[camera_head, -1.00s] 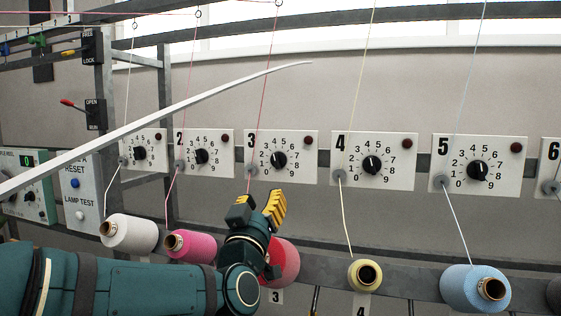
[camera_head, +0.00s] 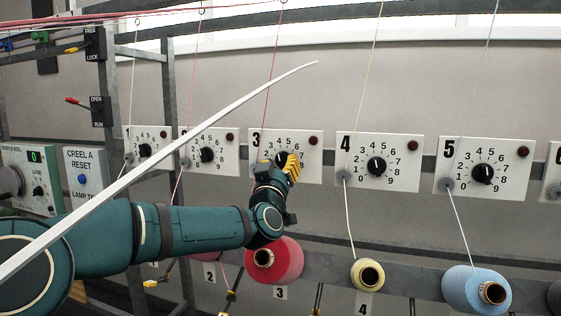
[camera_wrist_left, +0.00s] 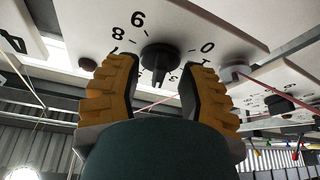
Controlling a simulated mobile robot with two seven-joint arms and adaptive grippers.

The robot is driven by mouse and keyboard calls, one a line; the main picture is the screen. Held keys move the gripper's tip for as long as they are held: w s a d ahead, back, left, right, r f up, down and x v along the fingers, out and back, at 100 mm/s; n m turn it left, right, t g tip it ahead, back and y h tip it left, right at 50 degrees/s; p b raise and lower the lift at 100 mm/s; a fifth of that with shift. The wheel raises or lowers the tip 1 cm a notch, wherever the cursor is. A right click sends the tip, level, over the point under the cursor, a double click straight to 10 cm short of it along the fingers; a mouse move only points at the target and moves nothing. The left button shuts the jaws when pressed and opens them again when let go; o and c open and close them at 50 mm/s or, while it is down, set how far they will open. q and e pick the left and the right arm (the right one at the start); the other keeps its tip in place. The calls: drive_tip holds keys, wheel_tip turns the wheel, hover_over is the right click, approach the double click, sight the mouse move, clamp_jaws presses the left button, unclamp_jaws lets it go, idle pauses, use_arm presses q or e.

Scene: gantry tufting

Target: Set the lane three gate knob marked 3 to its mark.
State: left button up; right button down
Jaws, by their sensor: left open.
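The lane three panel (camera_head: 311,173) is a white plate with a black gate knob (camera_head: 283,158), a dial of numbers around it and a dark red lamp at top right. My left gripper (camera_head: 279,168) is in front of this panel and partly covers the knob and the lower dial. In the left wrist view the knob (camera_wrist_left: 160,60) appears between the two open yellow-padded fingers (camera_wrist_left: 160,88), with a visible gap on each side. Part of the dial is hidden behind the knob and fingers. My right gripper is in neither view.
Similar panels flank it: lane two (camera_head: 228,170) on the left, lane four (camera_head: 405,180) on the right. The red spool (camera_head: 277,262) is below my gripper. Thread runs down in front of the panels. A long white rod (camera_head: 190,140) crosses the head view.

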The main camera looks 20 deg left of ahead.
use_arm(q)
drive_tip(key=shift+w+r, duration=0.1)
drive_tip(key=shift+w, duration=0.05)
clamp_jaws()
drive_tip(key=shift+d+n+y+b, duration=0.1)
drive_tip(key=shift+n+y+b, duration=0.7)
drive_tip(key=shift+n, duration=0.7)
drive_tip(key=n+g+y+b, duration=0.1)
drive_tip(key=n, duration=0.2)
drive_tip(key=shift+r+n, duration=0.1)
drive_tip(key=shift+n, duration=0.2)
drive_tip(key=n+g+y, duration=0.1)
drive_tip(key=n, duration=0.3)
drive_tip(key=shift+d+r+g+y, duration=0.1)
drive_tip(key=shift+r+g+y, duration=0.05)
drive_tip(key=shift+g+y, duration=0.25)
drive_tip(key=shift+n+g+y+p, duration=0.3)
drive_tip(key=shift+n+g+p, duration=0.4)
drive_tip(key=shift+n, duration=1.5)
